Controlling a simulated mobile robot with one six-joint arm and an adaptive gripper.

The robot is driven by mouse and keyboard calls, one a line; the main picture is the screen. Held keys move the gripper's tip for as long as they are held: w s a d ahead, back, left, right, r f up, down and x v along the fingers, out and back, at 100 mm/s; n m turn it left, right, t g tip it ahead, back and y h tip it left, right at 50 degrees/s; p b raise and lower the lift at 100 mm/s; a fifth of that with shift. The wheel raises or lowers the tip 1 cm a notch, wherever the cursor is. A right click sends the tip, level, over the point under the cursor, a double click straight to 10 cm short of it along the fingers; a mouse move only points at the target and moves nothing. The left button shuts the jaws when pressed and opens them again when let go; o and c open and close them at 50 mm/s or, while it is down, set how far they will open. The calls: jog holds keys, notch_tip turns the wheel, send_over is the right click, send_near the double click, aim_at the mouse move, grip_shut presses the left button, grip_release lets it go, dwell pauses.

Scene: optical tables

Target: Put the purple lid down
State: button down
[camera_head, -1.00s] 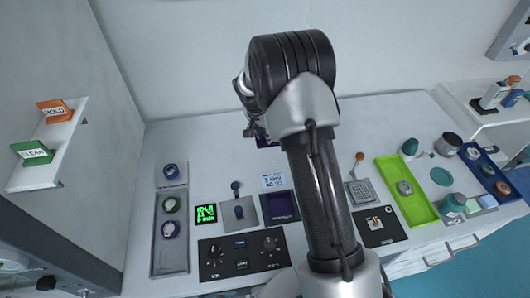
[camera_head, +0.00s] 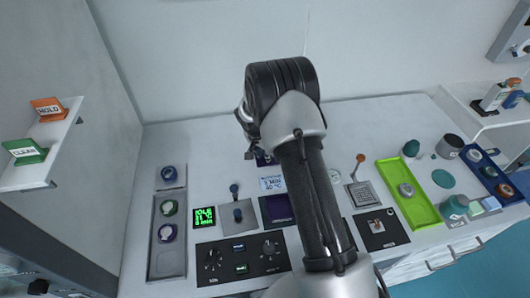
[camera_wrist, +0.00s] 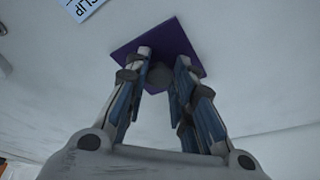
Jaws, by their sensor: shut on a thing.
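The purple lid (camera_wrist: 160,48) is a flat square plate with a dark knob, seen in the wrist view. My gripper (camera_wrist: 160,75) is shut on this knob, with a finger on each side. In the head view a small purple part of the lid (camera_head: 263,159) shows beside my arm, which hides most of it and my gripper. It is over the back of the white table, behind a small display card. I cannot tell whether the lid touches the table. A dark purple square container (camera_head: 277,209) sits in front, partly beside my arm.
A black control panel with knobs (camera_head: 242,260) lies at the front. A grey tray with round pieces (camera_head: 167,250) is at left, a green tray (camera_head: 416,205) at right. A blue tray (camera_head: 487,170) stands further right. The back strip of table (camera_head: 200,130) looks clear.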

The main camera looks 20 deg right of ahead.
jog(key=shift+f, duration=0.2)
jog(key=c, duration=1.4)
grip_release()
jog(key=shift+o, duration=0.2)
jog(key=shift+r, duration=0.15)
